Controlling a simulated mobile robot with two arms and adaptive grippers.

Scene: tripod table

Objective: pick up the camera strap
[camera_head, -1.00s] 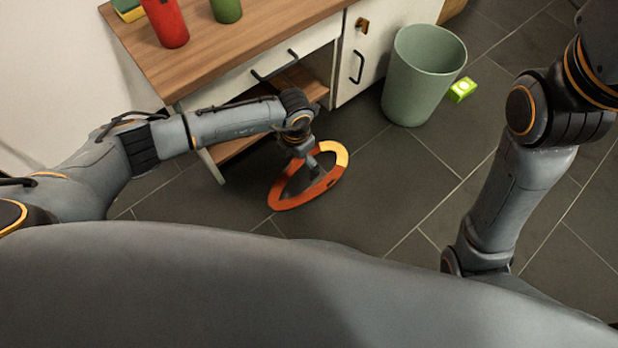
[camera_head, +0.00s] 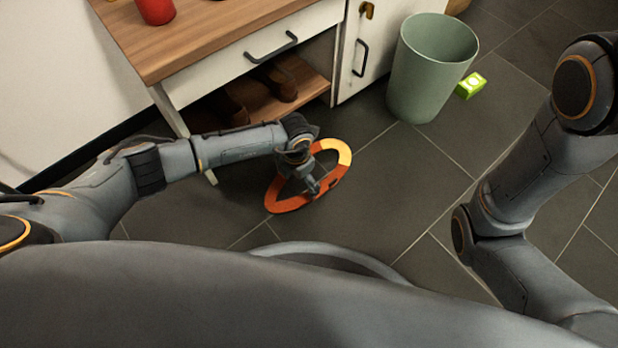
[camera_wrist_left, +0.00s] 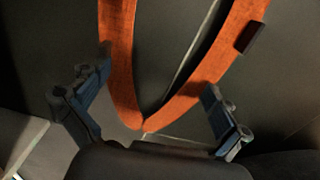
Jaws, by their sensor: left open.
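The camera strap (camera_head: 290,204) is an orange loop with a pale yellow end, low over the dark floor in the head view. My left gripper (camera_head: 311,184) is over the middle of the loop, pointing down. In the left wrist view, the strap (camera_wrist_left: 118,60) makes a V whose point lies between the two spread fingers of the left gripper (camera_wrist_left: 156,82). The fingers are open and not closed on the strap. A small dark piece sits on the strap's right side. My right arm is at the right of the head view; its gripper is out of frame.
A wooden-topped table (camera_head: 215,38) with a white drawer and a lower shelf holding brown shoes (camera_head: 280,84) stands behind my left arm. A grey-green bin (camera_head: 430,70) and a small green box (camera_head: 471,86) stand right of it. Floor between strap and bin is clear.

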